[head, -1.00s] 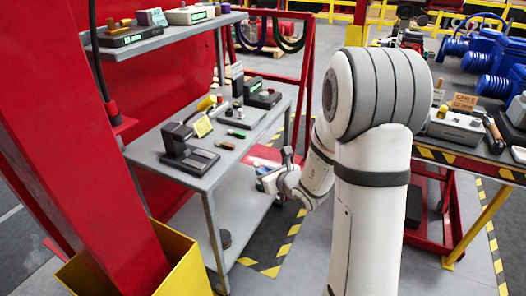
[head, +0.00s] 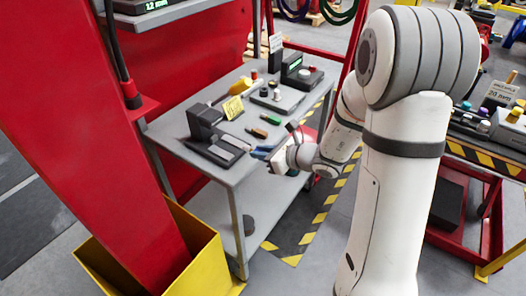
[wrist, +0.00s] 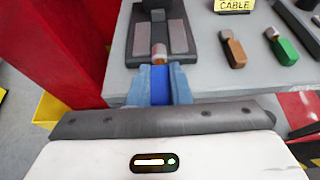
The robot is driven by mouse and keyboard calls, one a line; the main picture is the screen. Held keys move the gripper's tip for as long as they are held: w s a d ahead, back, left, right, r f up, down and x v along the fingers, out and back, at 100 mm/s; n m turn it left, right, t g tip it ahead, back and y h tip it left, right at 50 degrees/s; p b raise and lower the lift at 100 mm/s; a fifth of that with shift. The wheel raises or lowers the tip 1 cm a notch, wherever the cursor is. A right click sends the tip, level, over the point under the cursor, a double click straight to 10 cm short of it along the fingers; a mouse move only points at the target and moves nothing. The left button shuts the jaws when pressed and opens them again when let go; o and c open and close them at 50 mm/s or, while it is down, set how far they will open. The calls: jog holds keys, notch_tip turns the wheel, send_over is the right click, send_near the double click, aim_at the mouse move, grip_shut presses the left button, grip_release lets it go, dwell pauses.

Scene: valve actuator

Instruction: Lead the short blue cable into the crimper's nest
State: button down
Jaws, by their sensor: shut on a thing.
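My gripper (wrist: 160,88) is shut on the short blue cable (wrist: 160,82), which sits between its pale blue fingers. The cable's copper end (wrist: 159,53) points forward at the near edge of the crimper's base. The crimper (wrist: 160,36) is dark, with grey plates on its base and a grey block at its far end. In the head view the crimper (head: 203,128) stands on the grey bench top, and my gripper (head: 263,152) is just off its near right end. I cannot tell whether the copper end touches the base; the nest itself is not clear.
A brown cable piece (wrist: 233,48) and a green one (wrist: 282,47) lie on the bench right of the crimper. A yellow cable sign (head: 233,107) stands behind. A dark tray (head: 278,100) is farther back. The red post (head: 95,130) rises at left.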

aim_at(251, 148)
jog(key=shift+a+f, duration=0.1)
jog(key=shift+r+b+x, duration=0.1)
jog(key=shift+b+x, duration=0.45)
jog(key=shift+x, duration=0.4)
jog(key=shift+r+b+x, duration=0.15)
jog(key=shift+b+x, duration=0.35)
jog(key=shift+x, duration=0.45)
jog(key=shift+w+a+f, duration=0.1)
jog(key=shift+w+a, duration=0.5)
jog(key=shift+a, duration=0.15)
jog(key=shift+b, duration=1)
jog(key=shift+w+a+f, duration=0.1)
jog(key=shift+w+a, duration=0.05)
jog(key=shift+w+a, duration=0.2)
jog(key=shift+a, duration=0.05)
jog(key=shift+b+x, duration=1.2)
jog(key=shift+x, duration=0.9)
